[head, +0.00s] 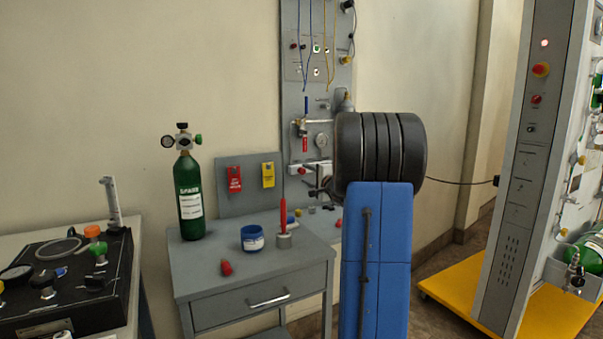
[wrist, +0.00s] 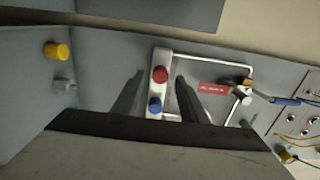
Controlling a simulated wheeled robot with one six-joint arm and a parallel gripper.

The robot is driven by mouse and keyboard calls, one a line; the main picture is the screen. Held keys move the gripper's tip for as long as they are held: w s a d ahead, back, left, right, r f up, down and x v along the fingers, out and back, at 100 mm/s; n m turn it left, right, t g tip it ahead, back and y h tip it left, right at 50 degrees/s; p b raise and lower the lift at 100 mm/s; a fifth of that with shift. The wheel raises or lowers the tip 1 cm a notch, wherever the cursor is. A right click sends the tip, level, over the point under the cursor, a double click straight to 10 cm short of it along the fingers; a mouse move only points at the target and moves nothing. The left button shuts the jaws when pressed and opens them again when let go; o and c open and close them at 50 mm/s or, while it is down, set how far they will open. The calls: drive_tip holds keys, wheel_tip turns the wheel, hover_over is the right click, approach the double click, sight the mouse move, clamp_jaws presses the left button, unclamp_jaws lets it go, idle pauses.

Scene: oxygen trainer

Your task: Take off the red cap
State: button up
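A round red cap (wrist: 160,75) sits on a white block (wrist: 165,56) on the grey panel in the wrist view. A round blue cap (wrist: 154,104) is just below it on the same block. My gripper (wrist: 159,82) is open, one dark finger on each side of the caps in the picture. I see bare panel and block between the fingers and the red cap, so it appears not gripped; how far the fingertips are from it in depth I cannot tell. In the head view my arm hides my gripper.
A red label (wrist: 213,88) and a blue-ended hose fitting (wrist: 283,100) are right of the caps. A yellow knob (wrist: 57,50) is at the left. In the head view a grey cabinet (head: 205,285) bears a green cylinder (head: 190,190), a blue-and-white pot (head: 252,240) and a red object (head: 226,268).

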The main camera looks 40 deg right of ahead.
drive_tip(key=shift+m, duration=1.7)
drive_tip(key=shift+m, duration=1.7)
drive_tip(key=shift+m, duration=1.7)
drive_tip(key=shift+m, duration=0.6)
